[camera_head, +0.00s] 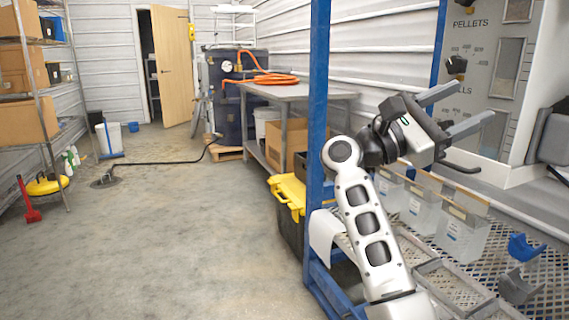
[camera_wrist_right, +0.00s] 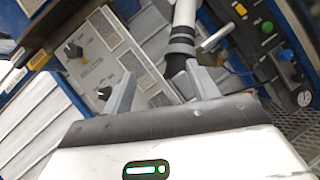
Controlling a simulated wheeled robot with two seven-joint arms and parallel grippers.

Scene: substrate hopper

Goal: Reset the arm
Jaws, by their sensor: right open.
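My right arm comes up from the bottom of the head view, and its gripper (camera_head: 474,101) is raised in front of the hopper panel (camera_head: 481,75). The two grey fingers are spread apart, with nothing between them. In the wrist view the open right gripper (camera_wrist_right: 160,75) also shows empty, with the panel (camera_wrist_right: 108,58) behind it, tilted in the picture. A grey pipe (camera_wrist_right: 183,45) appears beyond the fingers; I cannot tell how far away it is. My left gripper is in neither view.
A blue post (camera_head: 318,110) stands close left of my right arm. Clear bins (camera_head: 461,238) and blue and grey scoops (camera_head: 523,247) sit on a mesh shelf below the gripper. A yellow-lidded case (camera_head: 288,193) stands beside the post. The concrete floor at left is mostly clear.

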